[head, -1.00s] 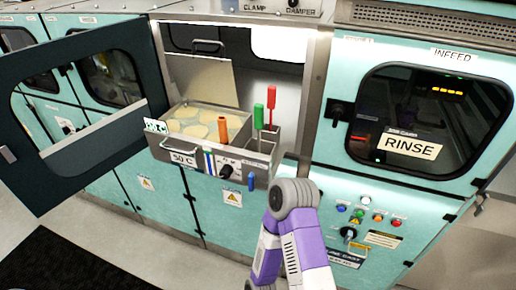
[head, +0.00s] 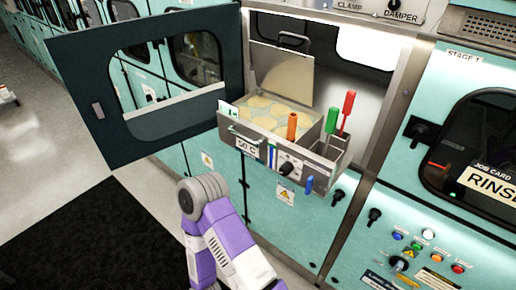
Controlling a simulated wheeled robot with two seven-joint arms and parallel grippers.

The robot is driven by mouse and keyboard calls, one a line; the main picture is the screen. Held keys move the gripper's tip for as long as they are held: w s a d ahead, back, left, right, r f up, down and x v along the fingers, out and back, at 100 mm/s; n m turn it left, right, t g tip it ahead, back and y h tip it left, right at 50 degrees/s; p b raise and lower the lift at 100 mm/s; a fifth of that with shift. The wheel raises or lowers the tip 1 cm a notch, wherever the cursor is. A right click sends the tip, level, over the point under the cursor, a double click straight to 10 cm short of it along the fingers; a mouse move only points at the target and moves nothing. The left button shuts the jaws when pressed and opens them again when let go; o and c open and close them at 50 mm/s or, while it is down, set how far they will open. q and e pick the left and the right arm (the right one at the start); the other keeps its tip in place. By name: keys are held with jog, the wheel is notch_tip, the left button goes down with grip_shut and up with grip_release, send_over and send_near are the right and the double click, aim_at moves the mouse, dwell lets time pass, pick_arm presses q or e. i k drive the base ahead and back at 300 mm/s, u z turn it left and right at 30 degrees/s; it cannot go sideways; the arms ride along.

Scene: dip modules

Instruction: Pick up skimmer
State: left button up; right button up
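Three upright tool handles stand at the right side of the open bath: an orange handle (head: 292,126), a green handle (head: 331,120) and a red handle (head: 348,103). The green and red ones rise from a metal side holder (head: 325,160). Their lower ends are hidden, so I cannot tell which one is the skimmer. The bath (head: 255,143) holds pale round patches on its surface, and its hinged lid (head: 283,78) is raised. A purple and white arm link of mine shows at the bottom centre. Neither gripper is in view.
A dark windowed door (head: 88,120) stands swung open left of the bath. Small knobs, including a blue one (head: 309,185), stick out below the tray front. A control panel (head: 430,260) is at lower right. Floor and a black mat (head: 90,235) lie at left.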

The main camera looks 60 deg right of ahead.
aim_at(333, 113)
jog(key=u, duration=0.9)
jog(key=k, duration=1.15)
jog(key=z, duration=1.95)
jog(key=i, duration=0.15)
jog(key=u, duration=0.1)
